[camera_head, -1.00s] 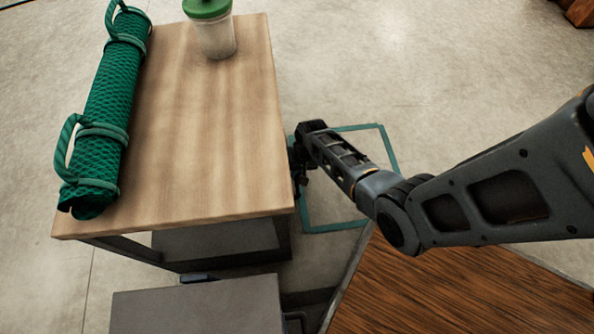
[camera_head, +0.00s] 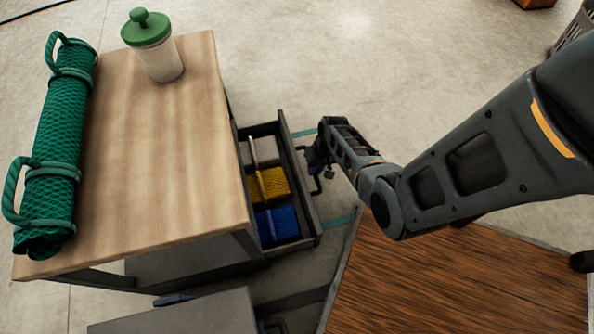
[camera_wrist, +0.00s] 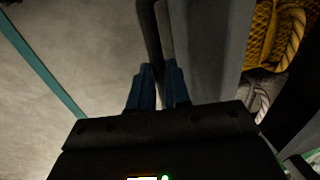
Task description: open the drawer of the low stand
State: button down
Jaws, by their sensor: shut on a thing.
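The low stand (camera_head: 165,140) has a light wooden top and a dark frame. Its dark drawer (camera_head: 312,212) is pulled out to the right and stands open, with yellow and blue net bundles in it. My gripper (camera_head: 318,168) is at the outer face of the drawer front, where a dark handle (camera_head: 318,185) shows. In the wrist view, my gripper's blue fingers (camera_wrist: 158,85) are closed around the dark handle bar (camera_wrist: 150,40). The drawer's grey front (camera_wrist: 205,60) is just to the right of them. The exact grip is partly in shadow.
A brown wooden surface (camera_head: 450,280) is at lower right. A grey box (camera_head: 180,315) is in front. Teal floor lines (camera_head: 338,221) mark the floor by the drawer.

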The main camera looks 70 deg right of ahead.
jog(key=s+d, duration=0.4)
jog(key=s, duration=0.1)
jog(key=shift+s, duration=0.25)
jog(key=shift+d, duration=0.1)
jog(key=c, duration=1.1)
grip_release()
notch_tip(320, 180, up, 8)
jog(key=s+p, duration=0.1)
jog(key=p, duration=0.2)
jog(key=shift+d+f+p, duration=0.2)
jog(key=shift+d+p, duration=0.2)
jog(key=shift+d, duration=0.05)
jog(key=shift+s+a, duration=0.1)
